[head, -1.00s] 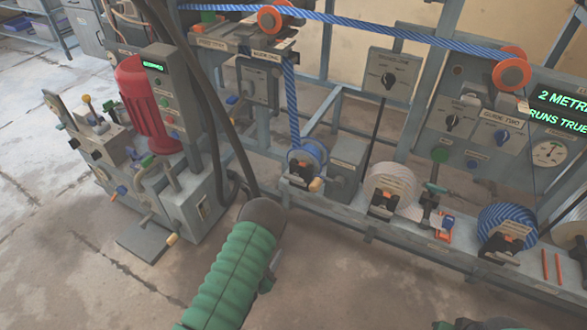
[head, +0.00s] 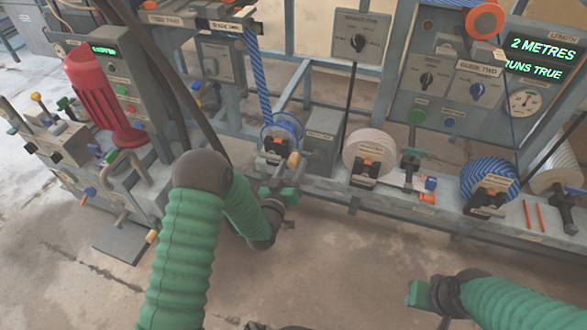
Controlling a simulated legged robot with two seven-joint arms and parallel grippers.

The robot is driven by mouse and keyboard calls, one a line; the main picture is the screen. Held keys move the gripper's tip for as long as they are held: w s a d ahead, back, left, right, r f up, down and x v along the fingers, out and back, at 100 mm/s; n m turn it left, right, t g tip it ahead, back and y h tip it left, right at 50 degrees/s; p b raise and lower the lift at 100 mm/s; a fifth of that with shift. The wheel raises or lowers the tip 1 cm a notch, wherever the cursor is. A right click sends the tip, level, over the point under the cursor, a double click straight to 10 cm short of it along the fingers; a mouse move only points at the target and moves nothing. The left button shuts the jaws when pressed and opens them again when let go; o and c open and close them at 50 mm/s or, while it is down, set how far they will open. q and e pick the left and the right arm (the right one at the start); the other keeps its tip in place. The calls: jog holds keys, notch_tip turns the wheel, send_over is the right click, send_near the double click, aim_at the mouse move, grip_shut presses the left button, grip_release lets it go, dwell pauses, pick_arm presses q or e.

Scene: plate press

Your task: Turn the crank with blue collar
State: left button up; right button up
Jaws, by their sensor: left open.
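My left gripper (head: 279,192) is open and empty, with green fingers. It is just below a tan crank handle (head: 294,160) at the front of a blue-rimmed reel (head: 283,134). I cannot tell whether it touches the handle. A blue strap runs up from the reel. The handle's collar is too small to make out clearly. Another crank (head: 121,212) with a tan grip (head: 151,237) is on the left machine, near a small blue part (head: 90,192). My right gripper (head: 420,294) is at the lower right, apart from the bench; its jaw opening is unclear.
A red motor (head: 101,97) stands on the left machine. A white roll (head: 370,152) and a blue striped roll (head: 489,181) sit on the bench rail (head: 400,199) to the right. Dark hoses hang left of the reel. The floor (head: 330,260) in front is clear.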

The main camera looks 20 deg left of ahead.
pick_arm(q)
jog(key=shift+w, duration=0.8)
jog(key=shift+c, duration=0.3)
grip_shut()
jog(key=shift+s, duration=0.1)
dwell(0.4)
